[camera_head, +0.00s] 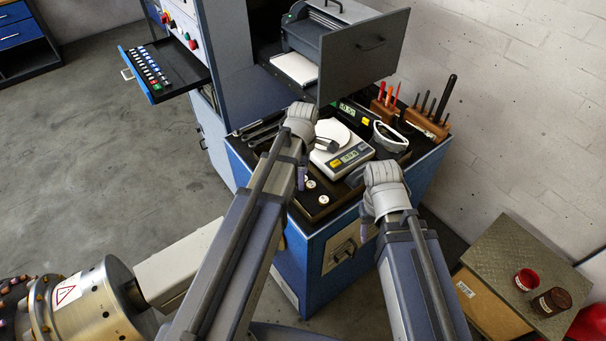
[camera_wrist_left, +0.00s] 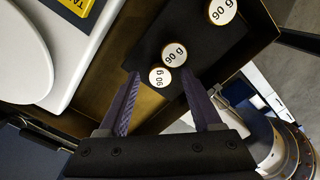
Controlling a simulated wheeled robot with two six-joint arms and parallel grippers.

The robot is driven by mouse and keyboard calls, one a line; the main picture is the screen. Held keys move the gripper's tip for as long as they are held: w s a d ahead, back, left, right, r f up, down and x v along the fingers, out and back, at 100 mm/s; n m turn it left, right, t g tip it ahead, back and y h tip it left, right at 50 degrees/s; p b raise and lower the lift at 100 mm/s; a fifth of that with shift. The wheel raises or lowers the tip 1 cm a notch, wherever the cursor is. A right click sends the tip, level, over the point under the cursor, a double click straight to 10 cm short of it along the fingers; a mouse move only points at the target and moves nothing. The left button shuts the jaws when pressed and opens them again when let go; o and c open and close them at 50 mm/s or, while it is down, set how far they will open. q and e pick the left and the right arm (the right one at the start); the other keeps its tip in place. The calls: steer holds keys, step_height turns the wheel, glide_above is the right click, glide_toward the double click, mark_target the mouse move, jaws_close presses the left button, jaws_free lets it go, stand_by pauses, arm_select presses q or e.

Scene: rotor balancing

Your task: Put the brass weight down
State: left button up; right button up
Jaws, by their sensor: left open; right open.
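Several round weights with white "90 g" tops and brass-coloured rims show in the left wrist view. The nearest brass weight (camera_wrist_left: 160,77) stands between my left fingertips, with a gap on each side. A second weight (camera_wrist_left: 174,54) is close behind it, and a third weight (camera_wrist_left: 222,11) is further up. They are in a tray (camera_wrist_left: 262,32) with a black insert; two weight tops (camera_head: 323,199) also show in the head view. My left gripper (camera_wrist_left: 159,84) is open over the tray. My right gripper (camera_head: 364,231) is open at the bench's front, mostly hidden by its wrist.
A white balance (camera_head: 350,157) with a round pan stands beside the tray. Wooden blocks with tools (camera_head: 428,122) stand at the back right. An open drawer (camera_head: 365,55) overhangs the back. A rotor-like metal drum (camera_head: 90,305) is at lower left.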

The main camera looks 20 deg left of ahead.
arm_select(q)
step_height(320, 180, up, 12)
steer(key=p, duration=1.2)
steer(key=s+d+m, duration=0.5)
steer(key=s+m, duration=0.2)
steer(key=m, duration=0.4)
steer(key=s+d+m+y, duration=0.1)
steer(key=s+d+m, duration=0.4)
steer(key=m, duration=0.7)
steer(key=shift+s+d+r, duration=0.15)
steer(key=shift+s+d, duration=0.1)
steer(key=shift+s, duration=0.95)
steer(key=shift+a, duration=0.1)
